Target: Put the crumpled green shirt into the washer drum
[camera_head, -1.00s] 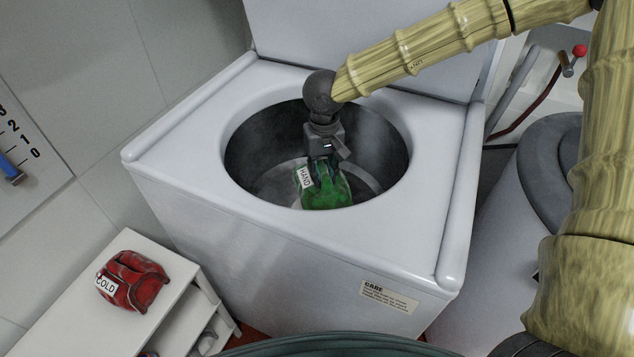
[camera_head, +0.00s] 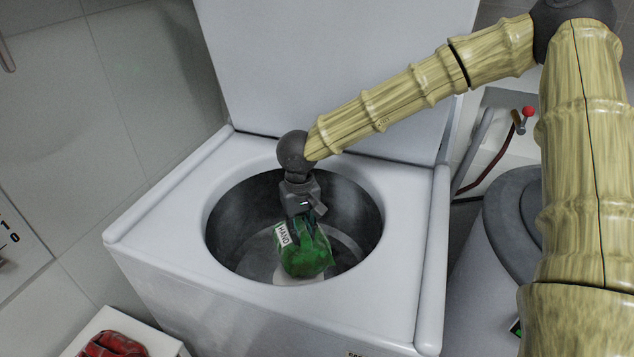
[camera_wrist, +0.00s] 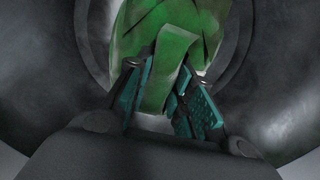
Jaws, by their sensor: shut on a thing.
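The crumpled green shirt (camera_head: 306,257) hangs from my gripper (camera_head: 301,222), with a white tag reading HAND on its left side. My gripper points down and is shut on the shirt. Both are within the round opening of the washer drum (camera_head: 358,216), a dark metal tub in a white top-loading washer (camera_head: 150,222). In the wrist view the teal fingers of my gripper (camera_wrist: 167,100) pinch a fold of the green shirt (camera_wrist: 165,35), with the grey drum wall (camera_wrist: 50,95) around it. I cannot tell whether the shirt touches the drum floor.
The washer's lid (camera_head: 335,70) stands raised behind the opening. A red crumpled garment (camera_head: 113,345) lies on a white shelf at lower left. A grey round-lidded container (camera_head: 505,225) and a red-knobbed lever (camera_head: 527,113) are at the right.

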